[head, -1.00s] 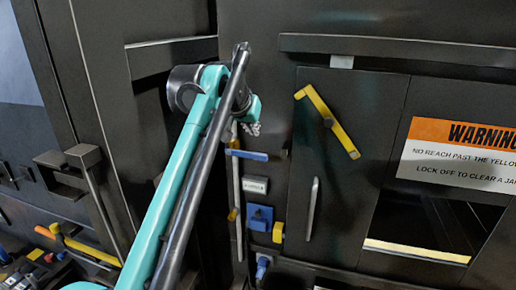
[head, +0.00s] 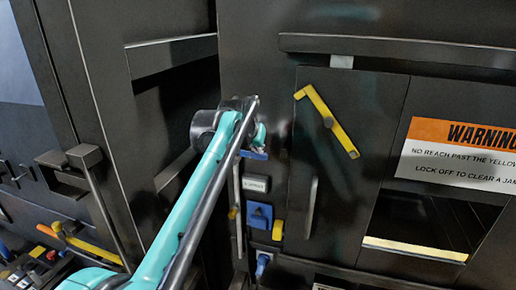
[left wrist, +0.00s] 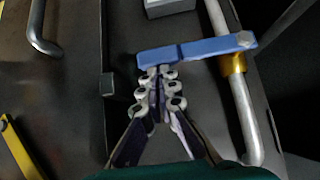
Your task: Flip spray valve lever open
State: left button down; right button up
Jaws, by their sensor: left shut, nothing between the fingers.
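The blue spray valve lever (left wrist: 195,51) lies crosswise to a thin grey pipe with a brass fitting (left wrist: 232,63) in the left wrist view. Its pivot end is at the pipe and its free end points left. In the head view the lever (head: 254,155) is mostly hidden behind my left arm. My left gripper (left wrist: 158,82) is shut and empty. Its fingertips are right at the edge of the lever's free end; I cannot tell whether they touch it. In the head view my arm hides the fingers. My right gripper is not in view.
A small grey label plate (head: 256,183), a blue box (head: 260,215) and a yellow block (head: 278,230) sit below the lever. A yellow bar handle (head: 327,120) and an upright grey door handle (head: 311,207) are to the right. A warning sign (head: 458,155) is farther right.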

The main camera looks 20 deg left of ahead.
pick_arm(q)
jog(key=shift+s, duration=0.1)
jog(key=shift+d+f+y, duration=0.15)
jog(key=shift+f+y, duration=0.2)
jog(key=shift+y, duration=0.05)
jog(key=shift+d+f+m+b, duration=0.1)
jog(key=shift+f+m+b, duration=0.1)
jog(key=shift+m+b, duration=0.15)
jog(key=shift+d+f+y+b, duration=0.15)
jog(key=shift+f+y+b, duration=0.45)
jog(key=shift+f, duration=0.15)
jog(key=a+f+m+t+y+b, duration=0.2)
jog(key=a+f+m+y+b, duration=0.2)
jog(key=f+y+b, duration=0.1)
jog(key=a+f+m+t+y+b, duration=0.1)
jog(key=a+f+m+y+b, duration=0.2)
jog(key=f+y+b, duration=0.2)
jog(key=shift+a+f+m+t+b, duration=0.4)
jog(key=shift+f+b, duration=0.95)
jog(key=shift+b, duration=0.9)
